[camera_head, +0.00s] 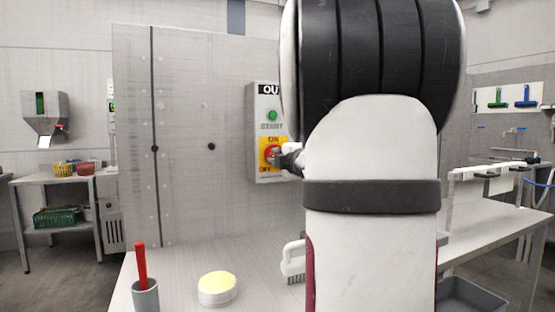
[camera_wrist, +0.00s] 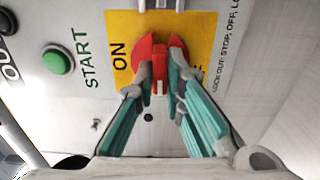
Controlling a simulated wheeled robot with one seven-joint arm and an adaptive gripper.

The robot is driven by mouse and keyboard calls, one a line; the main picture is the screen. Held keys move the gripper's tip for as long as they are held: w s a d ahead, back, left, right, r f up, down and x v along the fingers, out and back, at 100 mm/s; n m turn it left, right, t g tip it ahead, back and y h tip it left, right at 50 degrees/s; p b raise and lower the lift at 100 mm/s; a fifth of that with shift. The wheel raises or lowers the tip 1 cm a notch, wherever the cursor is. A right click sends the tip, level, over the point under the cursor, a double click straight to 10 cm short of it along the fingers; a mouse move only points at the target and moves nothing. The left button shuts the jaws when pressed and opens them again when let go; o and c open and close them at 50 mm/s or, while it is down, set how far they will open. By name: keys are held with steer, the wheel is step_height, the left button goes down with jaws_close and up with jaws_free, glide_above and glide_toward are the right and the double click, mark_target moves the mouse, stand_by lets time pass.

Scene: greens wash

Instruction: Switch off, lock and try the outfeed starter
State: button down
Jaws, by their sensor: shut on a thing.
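The outfeed starter (camera_head: 252,150) is a grey box on the upright panel, its sign partly hidden by my arm. It has a green START button (camera_head: 272,116), also in the wrist view (camera_wrist: 57,61), and a yellow ON/OFF plate (camera_head: 262,143). The red switch handle (camera_wrist: 146,50) sits on that plate (camera_wrist: 200,32). My gripper (camera_wrist: 166,82) is shut on the handle, with teal finger pads on both sides of it. ON shows in the wrist view; the OFF word is mostly hidden there. I cannot tell the handle's exact setting.
On the bench, a grey cup (camera_head: 146,297) holds a red stick (camera_head: 141,265). A white round thing with a yellow top (camera_head: 217,285) stands beside it. A white brush (camera_head: 293,262) lies near my arm. A grey bin (camera_head: 470,296) is at lower right. My arm blocks the centre.

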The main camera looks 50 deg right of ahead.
steer(key=c, duration=1.7)
jaws_free()
steer(key=shift+o, duration=0.2)
steer(key=v, duration=1.2)
steer(key=shift+f, duration=0.1)
